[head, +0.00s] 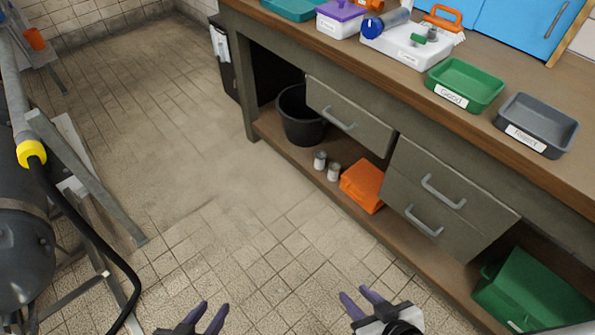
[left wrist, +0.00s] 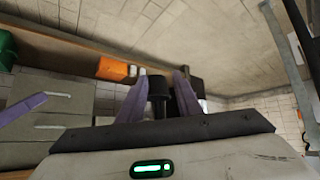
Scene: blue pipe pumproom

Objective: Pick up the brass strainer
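I cannot make out a brass strainer in either view. A white tray or box (head: 408,52) on the workbench holds small green and grey parts, too small to identify. My left gripper (head: 212,306) is low in the head view, above the tiled floor, its two purple fingers apart with nothing held. In the left wrist view its fingers (left wrist: 158,75) are also apart, with a dark shape seen between them that looks like the bucket beyond. My right gripper (head: 355,293) is open and empty in front of the workbench, well below its top.
The workbench top (head: 405,82) carries a green "Good" tray (head: 466,79), a grey tray (head: 540,120) and a purple-lidded box (head: 341,16). Drawers (head: 345,115) face me. A black bucket (head: 300,118) and orange box (head: 363,184) sit on the low shelf.

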